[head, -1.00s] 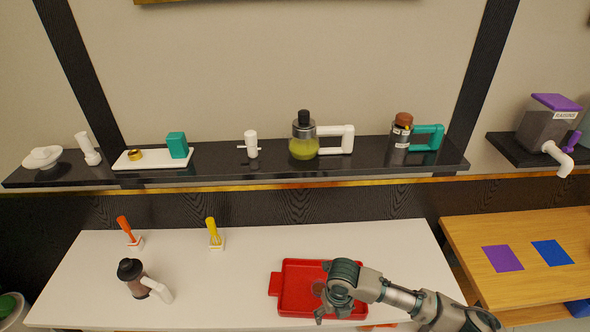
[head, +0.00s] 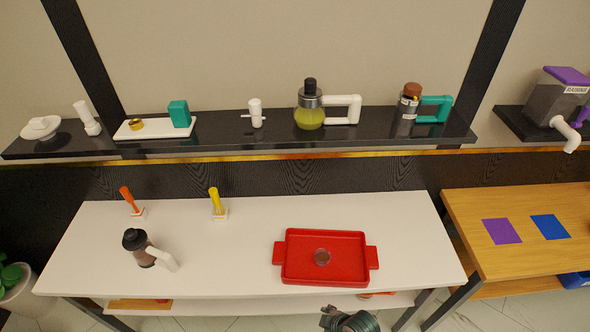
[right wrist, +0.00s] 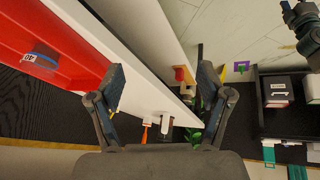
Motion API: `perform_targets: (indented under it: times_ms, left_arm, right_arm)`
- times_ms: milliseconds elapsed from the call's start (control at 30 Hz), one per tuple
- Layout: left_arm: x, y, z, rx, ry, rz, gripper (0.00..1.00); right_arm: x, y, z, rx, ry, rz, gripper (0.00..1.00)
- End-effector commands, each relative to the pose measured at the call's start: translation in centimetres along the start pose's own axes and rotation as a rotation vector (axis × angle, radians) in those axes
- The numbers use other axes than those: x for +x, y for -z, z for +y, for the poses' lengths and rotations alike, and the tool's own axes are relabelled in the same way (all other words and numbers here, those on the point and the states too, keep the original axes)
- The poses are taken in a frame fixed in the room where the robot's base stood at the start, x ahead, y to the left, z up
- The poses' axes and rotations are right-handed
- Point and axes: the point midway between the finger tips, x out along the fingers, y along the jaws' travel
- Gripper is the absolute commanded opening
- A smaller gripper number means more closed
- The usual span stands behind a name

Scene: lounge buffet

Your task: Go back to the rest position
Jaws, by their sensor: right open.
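My right gripper (right wrist: 160,88) is open and empty in the right wrist view, its two dark fingers spread apart. In the head view only a grey-green part of my right arm shows at the bottom edge, in front of the white table (head: 240,278).
A brown jug (head: 140,248), an orange-handled tool (head: 130,200) and a yellow-handled one (head: 217,203) stand on the table's left part. A black shelf (head: 220,140) holds several containers behind. A wooden table (head: 470,225) stands right. The table's middle is clear.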

Motion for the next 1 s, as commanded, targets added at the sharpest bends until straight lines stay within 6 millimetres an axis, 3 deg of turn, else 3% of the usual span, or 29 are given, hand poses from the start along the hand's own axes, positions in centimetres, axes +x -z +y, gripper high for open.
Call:
perform_targets:
  times_ms: [33, 200, 467, 767, 867, 1000]
  left_arm:
    - [0.0, -0.1, -0.6, 0.001, 0.006, -0.001, 0.6]
    - [-0.1, -0.5, -2.4, 0.001, 0.029, -0.005, 0.6]
    - [-0.1, -0.6, -3.2, 0.001, 0.038, -0.007, 0.6]
    - [0.0, 0.1, -0.3, 0.0, 0.003, 0.001, 0.6]
    - [0.0, 0.1, -0.3, 0.0, 0.004, 0.001, 0.6]
    - [0.0, -0.2, -1.3, 0.003, 0.015, -0.002, 0.6]
  right_arm:
    - [-0.1, -1.7, -0.7, 0.145, -0.017, -0.023, 0.78]
    - [-1.1, -8.0, -1.8, 0.551, -0.104, -0.111, 0.78]
    - [-3.8, -17.0, -4.3, 1.014, -0.254, -0.252, 0.78]
    - [6.1, -19.7, -4.9, 0.997, -0.225, -0.284, 0.78]
    - [9.8, -21.2, -5.9, 0.994, -0.214, -0.301, 0.78]
    - [15.7, -24.8, -8.4, 0.992, -0.195, -0.328, 0.78]
